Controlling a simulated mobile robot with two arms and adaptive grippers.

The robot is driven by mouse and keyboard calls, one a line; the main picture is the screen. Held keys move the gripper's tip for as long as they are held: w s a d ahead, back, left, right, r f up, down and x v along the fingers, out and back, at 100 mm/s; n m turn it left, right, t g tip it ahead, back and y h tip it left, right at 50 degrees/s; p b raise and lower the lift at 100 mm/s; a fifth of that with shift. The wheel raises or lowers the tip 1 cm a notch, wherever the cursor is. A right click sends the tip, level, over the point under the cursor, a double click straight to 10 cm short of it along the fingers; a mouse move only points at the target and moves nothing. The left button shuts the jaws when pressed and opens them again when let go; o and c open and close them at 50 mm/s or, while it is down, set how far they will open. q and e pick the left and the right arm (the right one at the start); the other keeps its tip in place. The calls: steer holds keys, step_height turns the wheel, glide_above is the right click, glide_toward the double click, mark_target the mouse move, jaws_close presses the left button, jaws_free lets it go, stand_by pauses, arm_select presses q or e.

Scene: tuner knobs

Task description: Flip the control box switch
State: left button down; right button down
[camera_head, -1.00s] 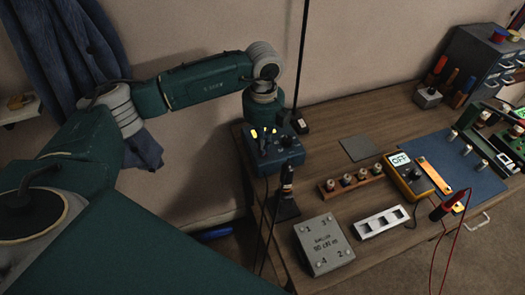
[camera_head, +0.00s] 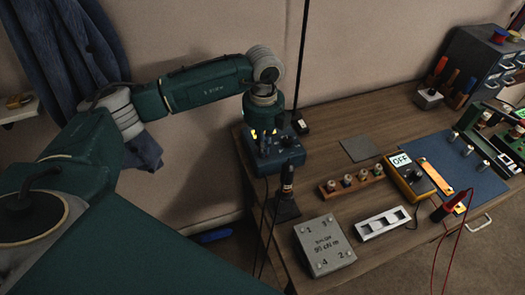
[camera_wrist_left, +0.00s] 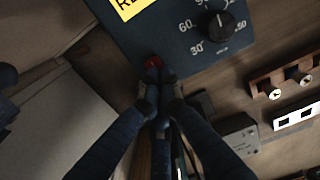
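The control box (camera_head: 289,157) is a dark blue box at the left end of the bench. In the left wrist view, its face (camera_wrist_left: 125,42) carries a black dial knob (camera_wrist_left: 220,25) with numbers, a yellow label (camera_wrist_left: 134,4) and a small red part (camera_wrist_left: 153,62) near the edge. My left gripper (camera_wrist_left: 160,78) points at the red part, its two fingertips close together. I see nothing held between them, and cannot tell if they touch the box. The switch itself is not clearly visible. My right gripper is not in view.
A grey metal box (camera_head: 324,246), a white slotted plate (camera_head: 383,223), a wooden rack (camera_head: 351,182) and a yellow meter (camera_head: 408,178) stand right of the control box. A black tool (camera_head: 286,192) stands in front of it. A thin black pole (camera_head: 302,60) rises behind.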

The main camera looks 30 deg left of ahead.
arm_select(q)
steer(key=shift+r+p, duration=0.4)
steer(key=shift+r, duration=0.15)
steer(key=shift+r+p, duration=1.7)
steer(key=shift+r, duration=1.15)
steer(key=shift+f, duration=0.15)
